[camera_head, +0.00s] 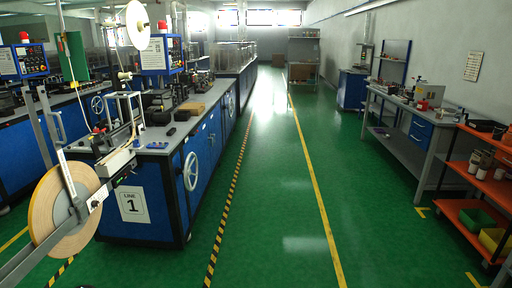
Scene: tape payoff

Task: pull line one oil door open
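The line one machine is a long blue cabinet with a grey top, on the left. Its end panel (108,208) carries a white "LINE 1" sign (132,204). Shut-looking blue door panels (207,143) run along its right side, seen at a steep angle. A white handwheel (191,171) sits near the front corner and a second one (230,105) farther back. No panel is readably marked as the oil door, so I cannot tell which it is. Neither of my grippers is in view.
A tape reel (62,211) on a metal arm juts out at the front left. The green aisle (265,200) is clear, with a striped line beside the machine. A grey workbench (425,118) and an orange shelf cart (490,215) stand on the right.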

